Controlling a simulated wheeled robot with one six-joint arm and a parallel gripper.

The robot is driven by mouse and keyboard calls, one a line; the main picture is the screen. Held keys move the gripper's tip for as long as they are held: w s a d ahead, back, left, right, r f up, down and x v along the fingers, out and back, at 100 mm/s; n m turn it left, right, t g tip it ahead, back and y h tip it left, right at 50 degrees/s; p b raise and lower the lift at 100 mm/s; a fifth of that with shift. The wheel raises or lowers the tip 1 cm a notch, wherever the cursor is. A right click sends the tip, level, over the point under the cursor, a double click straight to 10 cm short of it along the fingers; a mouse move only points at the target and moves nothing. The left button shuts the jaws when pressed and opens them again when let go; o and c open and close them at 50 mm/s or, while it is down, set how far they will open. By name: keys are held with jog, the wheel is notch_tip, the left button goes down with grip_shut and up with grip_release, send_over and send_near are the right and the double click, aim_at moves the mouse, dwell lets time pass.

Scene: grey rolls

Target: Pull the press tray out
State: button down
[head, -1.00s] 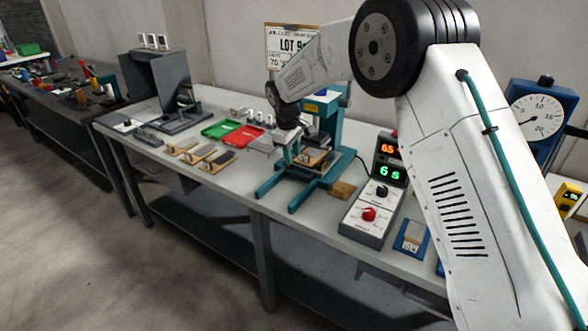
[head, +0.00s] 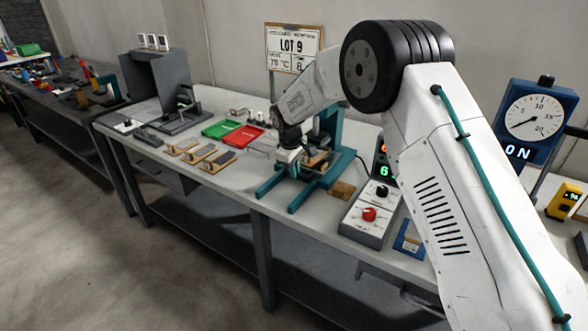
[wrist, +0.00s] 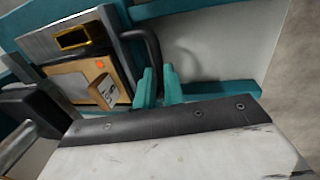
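The press (head: 328,122) is a teal frame on two long feet on the bench. Its press tray (wrist: 118,57) is a metal-edged plate carrying a tan piece, a brass-coloured frame and a small labelled block. A dark curved handle (wrist: 153,47) sticks out from the tray's side. My gripper (wrist: 159,72) has its teal fingers on either side of this handle, with little or no gap left, so it looks shut on it. In the head view my gripper (head: 289,160) is low at the press's left side, and the grip itself is hidden there.
Green (head: 221,129) and red (head: 243,136) trays and several small wooden-based pieces (head: 200,153) lie left of the press. A control box (head: 371,214) and a wooden block (head: 341,190) are to its right. A dial gauge (head: 540,115) stands at right.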

jog(key=s+a, duration=0.9)
jog(key=s, duration=0.4)
jog(key=shift+s+a, duration=0.15)
jog(key=shift+a, duration=0.2)
jog(key=c, duration=1.5)
grip_release()
jog(key=r, duration=0.5)
jog(key=s+r, duration=0.1)
jog(key=r, duration=0.1)
jog(key=shift+s+a+r, duration=0.1)
jog(key=shift+a+r, duration=0.25)
jog(key=shift+a, duration=0.05)
